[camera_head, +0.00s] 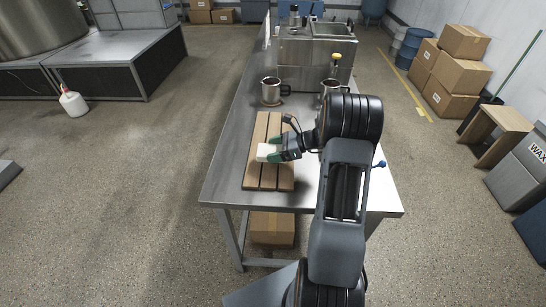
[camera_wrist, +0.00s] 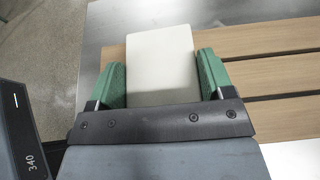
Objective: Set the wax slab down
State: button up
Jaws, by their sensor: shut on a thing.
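The wax slab (camera_head: 266,152) is a pale off-white block over the wooden slatted board (camera_head: 258,178). In the wrist view the slab (camera_wrist: 162,60) lies between the two green fingers of my gripper (camera_wrist: 162,85), which is shut on it. My gripper (camera_head: 275,152) also shows in the head view, reaching in from the right. The slab is over the left part of the board, and the board's slats (camera_wrist: 270,73) run off to the right in the wrist view. I cannot tell whether the slab touches the board.
The board lies on a steel table (camera_head: 225,178). Two metal pots, one at left (camera_head: 271,91) and one at right (camera_head: 331,88), stand behind it, with a steel machine (camera_head: 312,58) farther back. The table's near strip is clear. A cardboard box (camera_head: 272,229) sits below.

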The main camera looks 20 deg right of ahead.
jog(key=shift+a+f, duration=0.2)
jog(key=shift+f, duration=0.4)
jog(key=shift+a+f, duration=0.15)
jog(key=shift+f, duration=0.45)
jog(key=shift+d+f+p, duration=0.1)
jog(key=shift+f+p, duration=0.2)
jog(key=shift+f, duration=0.25)
jog(key=shift+f, duration=0.1)
jog(key=shift+f, duration=0.15)
jog(key=o, duration=1)
jog(key=shift+o, duration=0.2)
